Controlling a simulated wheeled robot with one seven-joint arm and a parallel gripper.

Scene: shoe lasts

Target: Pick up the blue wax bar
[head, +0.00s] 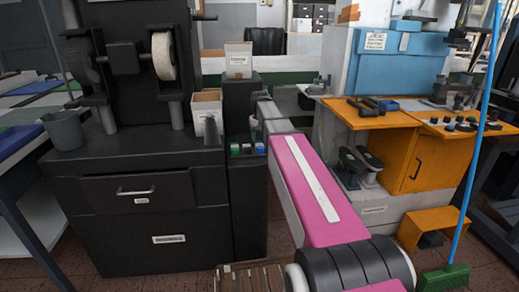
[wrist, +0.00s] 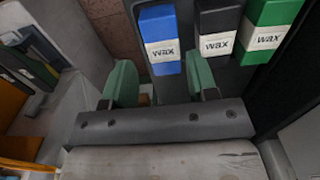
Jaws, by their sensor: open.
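The blue wax bar (wrist: 158,24) has a white "wax" label and shows at the top middle of the wrist view. My gripper (wrist: 160,76) has green finger pads and is open. The bar's lower part shows in the gap between the two fingers, closer to the right finger. I see no contact, and I cannot tell how far the fingertips are from the bar in depth. In the head view the blue bar (head: 259,148) is small, at the right end of a short row on the dark cabinet.
A black wax bar (wrist: 217,22) stands close beside the blue one, just beyond the right finger. A green wax bar (wrist: 272,24) is farther right. In the head view, a grey cup (head: 66,131) and an open box (head: 207,110) stand on the black machine at left.

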